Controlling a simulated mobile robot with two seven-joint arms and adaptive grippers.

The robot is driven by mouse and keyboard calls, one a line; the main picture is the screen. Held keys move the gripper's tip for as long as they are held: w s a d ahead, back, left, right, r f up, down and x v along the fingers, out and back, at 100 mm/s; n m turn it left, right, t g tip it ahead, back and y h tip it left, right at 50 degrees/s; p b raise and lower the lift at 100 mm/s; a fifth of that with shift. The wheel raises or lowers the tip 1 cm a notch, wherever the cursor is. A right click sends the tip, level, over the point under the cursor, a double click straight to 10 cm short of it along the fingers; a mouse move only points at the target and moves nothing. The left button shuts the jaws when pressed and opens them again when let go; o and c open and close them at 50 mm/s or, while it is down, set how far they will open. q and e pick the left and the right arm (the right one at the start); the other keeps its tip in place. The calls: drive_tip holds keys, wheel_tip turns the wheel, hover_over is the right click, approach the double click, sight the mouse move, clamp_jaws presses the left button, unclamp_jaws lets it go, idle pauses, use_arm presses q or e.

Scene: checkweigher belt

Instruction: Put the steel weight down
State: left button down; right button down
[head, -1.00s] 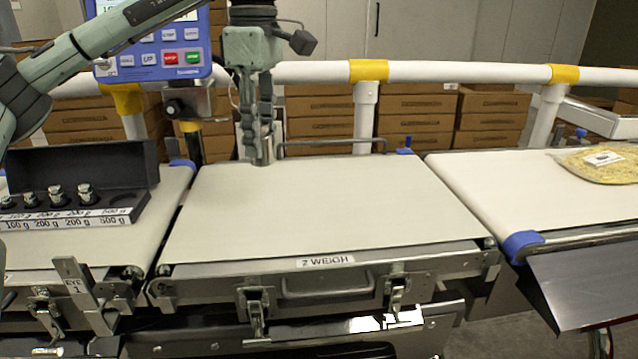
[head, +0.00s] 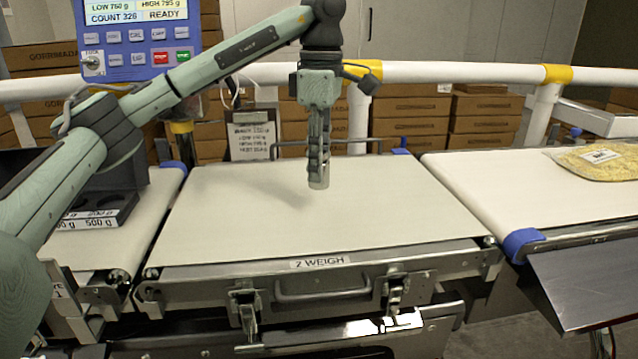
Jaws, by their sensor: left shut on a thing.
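My left gripper (head: 318,170) points straight down over the middle of the weigh belt (head: 400,215), which carries the label "2 WEIGH". It is shut on the steel weight (head: 319,184), whose small grey lower end shows below the fingertips. A soft shadow lies on the belt to the left of the weight. I cannot tell whether the weight touches the belt or hangs just above it. The fingers hide the weight's upper part. My right gripper is not in view.
My left arm covers most of the black weight case (head: 112,212) at left. A blue control panel (head: 140,45) and a clipboard (head: 251,138) stand behind. A bag of yellow food (head: 600,162) lies on the right belt (head: 480,180). The weigh belt around the weight is clear.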

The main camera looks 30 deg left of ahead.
use_arm(q)
wheel_tip(320, 180, down, 4)
drive_tip(key=shift+r, duration=0.2)
drive_tip(key=shift+f, duration=0.1)
drive_tip(key=shift+f, duration=0.1)
drive_tip(key=c, duration=1.5)
unclamp_jaws()
drive_tip(key=shift+f, duration=0.1)
drive_tip(key=o, duration=0.4)
